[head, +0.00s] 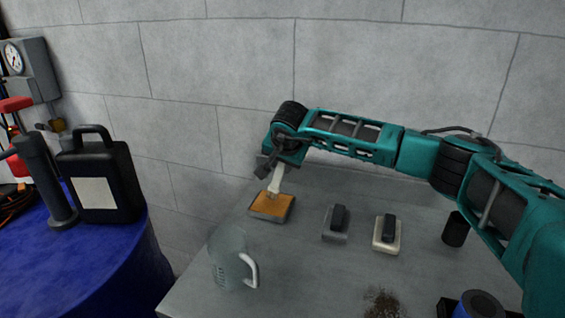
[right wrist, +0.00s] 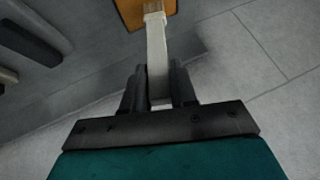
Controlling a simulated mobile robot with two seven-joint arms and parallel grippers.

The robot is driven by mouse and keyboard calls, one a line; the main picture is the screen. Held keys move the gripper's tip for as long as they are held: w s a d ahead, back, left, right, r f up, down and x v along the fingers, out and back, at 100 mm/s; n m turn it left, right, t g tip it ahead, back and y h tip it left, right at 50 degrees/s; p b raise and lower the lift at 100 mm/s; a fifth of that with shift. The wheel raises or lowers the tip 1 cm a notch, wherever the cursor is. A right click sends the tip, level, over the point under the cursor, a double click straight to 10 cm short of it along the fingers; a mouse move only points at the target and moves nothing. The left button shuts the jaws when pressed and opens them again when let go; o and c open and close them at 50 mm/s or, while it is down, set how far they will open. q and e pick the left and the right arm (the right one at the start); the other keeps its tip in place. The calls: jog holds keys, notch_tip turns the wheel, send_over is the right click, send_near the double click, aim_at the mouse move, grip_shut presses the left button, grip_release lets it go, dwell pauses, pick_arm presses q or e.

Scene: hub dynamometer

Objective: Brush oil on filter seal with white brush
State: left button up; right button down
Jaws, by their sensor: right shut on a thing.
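My right gripper (head: 268,172) is shut on the white brush (head: 276,182) and holds it over a shallow grey tray with an amber surface (head: 266,207). In the right wrist view the white brush (right wrist: 157,55) stands between the two dark fingers (right wrist: 158,88), its bristle end over the amber surface (right wrist: 130,14). I cannot tell whether the bristles touch it. A blue filter with a dark ring on top (head: 480,306) is at the bottom right edge, partly cut off. My left gripper is not in view.
A clear jug (head: 230,262) stands at the table's front left. Two dark-handled blocks, one grey (head: 336,228) and one cream (head: 386,238), sit mid-table. A black cup (head: 455,230) and brown granules (head: 383,304) are at right. A black jug (head: 101,178) stands on a blue drum (head: 95,262).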

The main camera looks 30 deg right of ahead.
jog(key=shift+f+b, duration=0.4)
jog(key=shift+f, duration=0.15)
dwell(0.8)
dwell(0.5)
jog(key=shift+r+p, duration=1.85)
jog(key=shift+r, duration=0.7)
jog(key=shift+r+p, duration=0.35)
jog(key=shift+r, duration=0.65)
